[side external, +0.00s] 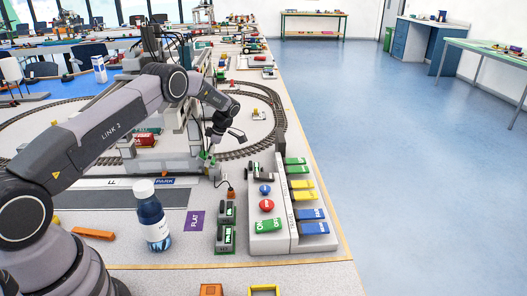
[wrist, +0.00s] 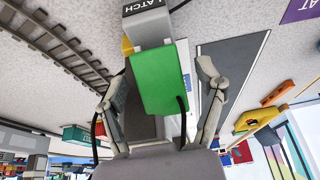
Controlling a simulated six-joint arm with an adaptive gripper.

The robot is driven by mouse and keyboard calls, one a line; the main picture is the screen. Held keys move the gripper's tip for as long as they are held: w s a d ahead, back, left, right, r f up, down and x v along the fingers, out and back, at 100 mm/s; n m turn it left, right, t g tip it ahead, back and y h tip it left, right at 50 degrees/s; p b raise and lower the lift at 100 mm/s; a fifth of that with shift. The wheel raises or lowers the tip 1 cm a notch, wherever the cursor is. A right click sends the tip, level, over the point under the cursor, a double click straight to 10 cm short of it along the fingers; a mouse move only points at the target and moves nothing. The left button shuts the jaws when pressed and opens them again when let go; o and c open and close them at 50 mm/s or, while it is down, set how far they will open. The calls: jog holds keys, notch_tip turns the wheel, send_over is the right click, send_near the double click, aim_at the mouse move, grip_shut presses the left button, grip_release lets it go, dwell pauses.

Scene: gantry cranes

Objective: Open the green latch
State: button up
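The green latch (wrist: 160,80) is a green block on a grey post in the wrist view, with a dark plate marked LATCH (wrist: 147,9) behind it. My gripper (wrist: 161,74) has its two fingers apart, one on each side of the green block. There is a gap on the right; on the left I cannot tell if the finger touches. In the side external view my gripper (side external: 224,137) is low beside the grey gantry structure (side external: 178,155), and the latch is mostly hidden there.
A control panel (side external: 284,215) with coloured buttons and levers stands at the table's right edge. Curved train track (side external: 258,142) runs behind my gripper. Black cables (wrist: 97,135) hang close to the fingers.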

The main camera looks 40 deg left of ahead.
jog(key=c, duration=1.1)
jog(key=shift+w+d+r+g+y, duration=0.1)
jog(key=shift+w+d+g+y, duration=0.05)
jog(key=shift+g+y, duration=0.35)
jog(key=o, duration=1.1)
jog(key=shift+o, duration=0.2)
jog(key=v, duration=1.2)
